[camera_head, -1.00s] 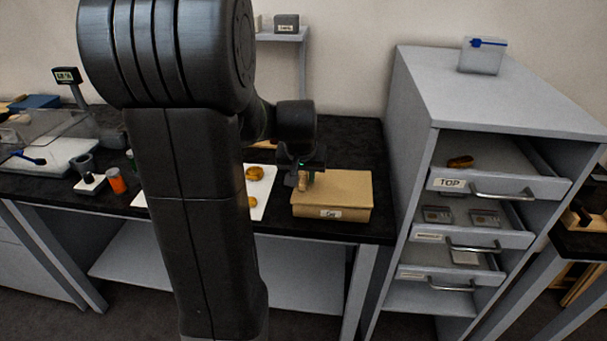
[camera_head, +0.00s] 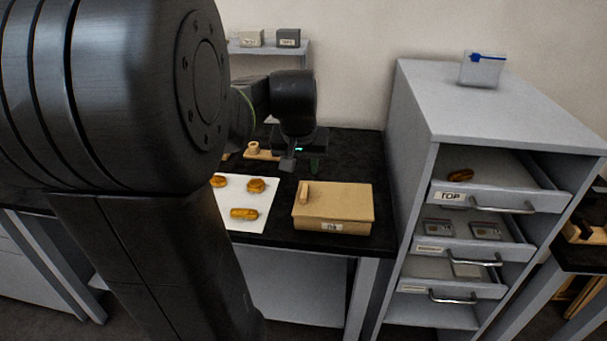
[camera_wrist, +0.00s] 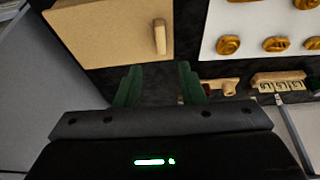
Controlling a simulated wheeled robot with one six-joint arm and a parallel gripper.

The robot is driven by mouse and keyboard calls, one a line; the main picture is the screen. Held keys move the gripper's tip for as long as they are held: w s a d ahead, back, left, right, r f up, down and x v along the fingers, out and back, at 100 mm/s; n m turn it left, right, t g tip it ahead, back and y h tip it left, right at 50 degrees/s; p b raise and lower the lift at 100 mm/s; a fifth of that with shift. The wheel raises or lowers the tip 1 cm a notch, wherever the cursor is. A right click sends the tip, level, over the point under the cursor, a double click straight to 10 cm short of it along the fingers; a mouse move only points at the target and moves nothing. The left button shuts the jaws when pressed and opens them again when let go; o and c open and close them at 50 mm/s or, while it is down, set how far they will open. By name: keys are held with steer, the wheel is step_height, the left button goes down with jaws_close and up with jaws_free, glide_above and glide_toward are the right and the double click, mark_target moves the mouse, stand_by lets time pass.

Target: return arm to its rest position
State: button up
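My gripper (camera_head: 302,164) is above the black bench top, behind the tan box (camera_head: 345,208). In the wrist view my gripper (camera_wrist: 158,86) shows two green fingers spread apart with nothing between them. The tan box has a small peg-like handle on its lid and a label on its front; it also shows in the wrist view (camera_wrist: 105,32), apart from the fingers. My own dark arm fills the left of the head view and hides much of the bench.
A white sheet (camera_head: 254,212) with several golden pieces lies left of the box. A grey cabinet (camera_head: 480,112) with open drawers stands at the right; a dark gold piece (camera_head: 460,175) lies in the top drawer. A shelf (camera_head: 262,47) with small boxes is behind.

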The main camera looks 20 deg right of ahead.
mark_target(305, 190)
steer(key=shift+v, duration=0.75)
steer(key=x, duration=1.1)
steer(key=shift+w+d+f+b, duration=0.1)
steer(key=shift+f+b, duration=0.2)
steer(key=shift+w+d, duration=0.1)
steer(key=shift+w, duration=0.05)
steer(key=shift+r, duration=1.7)
steer(key=shift+f, duration=0.1)
